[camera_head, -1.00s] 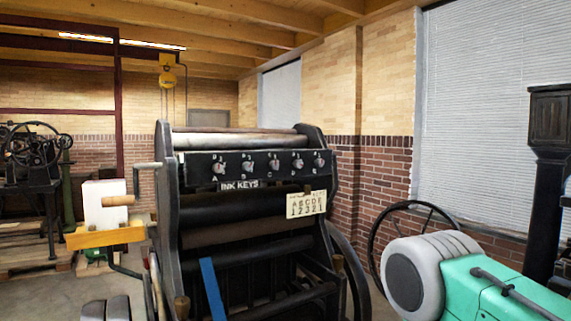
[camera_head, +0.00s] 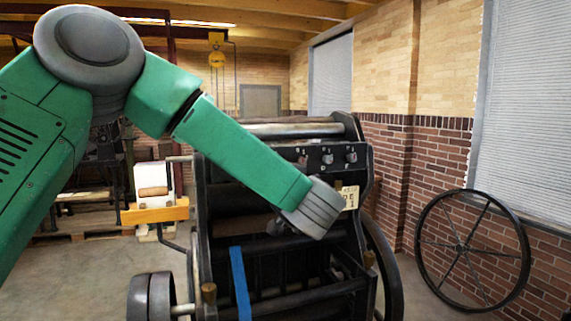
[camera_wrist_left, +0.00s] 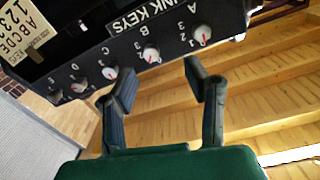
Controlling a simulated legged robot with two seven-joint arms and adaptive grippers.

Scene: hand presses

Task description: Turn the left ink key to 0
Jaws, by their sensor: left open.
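In the left wrist view, tilted, a dark panel carries a row of pale round ink keys with red marks. Key A (camera_wrist_left: 202,35), the left ink key, is at the upper right; I cannot read its setting surely. Key B (camera_wrist_left: 151,54) and key C (camera_wrist_left: 110,72) follow toward the lower left. My left gripper (camera_wrist_left: 159,70) is open and empty, its fingers apart below keys A and B in the picture, with no visible contact. In the head view my left arm covers the panel's left part and hides key A and the fingers. My right gripper is out of view.
A cream card (camera_wrist_left: 27,32) with letters and numbers hangs by the panel. The black press (camera_head: 300,270) has a blue strip (camera_head: 240,280) in front. A large spoked wheel (camera_head: 459,248) leans at the right wall.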

